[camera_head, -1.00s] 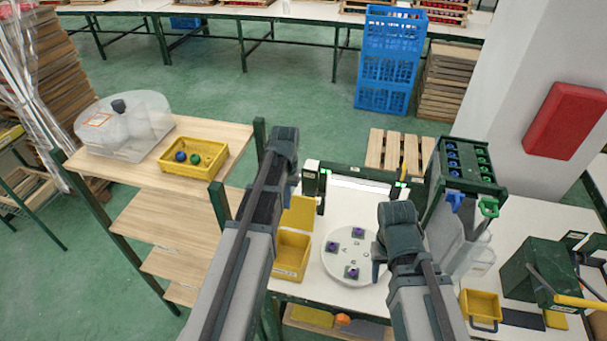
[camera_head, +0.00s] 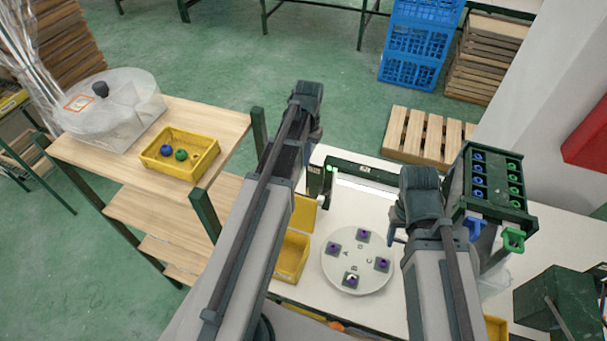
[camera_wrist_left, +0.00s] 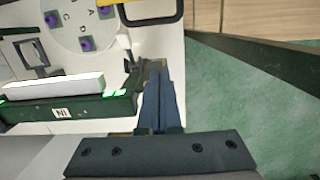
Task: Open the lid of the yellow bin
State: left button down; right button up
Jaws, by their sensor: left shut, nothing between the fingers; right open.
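The yellow bin (camera_head: 293,257) stands on the white table, left of the round white tray, partly hidden by my left arm. Its yellow lid (camera_head: 304,214) stands raised at the bin's far side, and part of the inside shows. In the left wrist view, a black loop with yellow in it (camera_wrist_left: 152,20) shows at the top edge. My left gripper (camera_wrist_left: 158,72) is shut and empty, beside the end of the dark unit marked IN; my arm hides it in the head view. My right gripper (camera_head: 397,228) is partly hidden beside the tray, open and apart from the bin.
The round tray (camera_head: 348,284) carries several purple pieces. The IN unit (camera_head: 362,171) lies behind it. A green rack (camera_head: 495,180) stands at the right. A wooden shelf (camera_head: 100,170) at the left bears a small yellow crate (camera_head: 205,163) and a clear-lidded container (camera_head: 140,100).

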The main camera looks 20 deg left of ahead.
aim_at(297, 208)
pick_arm(q)
notch_tip(297, 208, down, 10)
jog(key=s+b, duration=0.1)
jog(key=b, duration=0.9)
jog(key=s, duration=0.1)
jog(key=s+r+p, duration=0.1)
jog(key=s+p, duration=0.1)
jog(key=shift+s+d+r, duration=0.1)
jog(key=shift+s+r, duration=0.2)
jog(key=shift+r, duration=0.1)
jog(key=s+r+p, duration=0.1)
jog(key=s+t, duration=0.1)
jog(key=shift+s+d+r+p, duration=0.1)
jog(key=shift+s+r+p, duration=0.25)
jog(key=shift+p, duration=0.05)
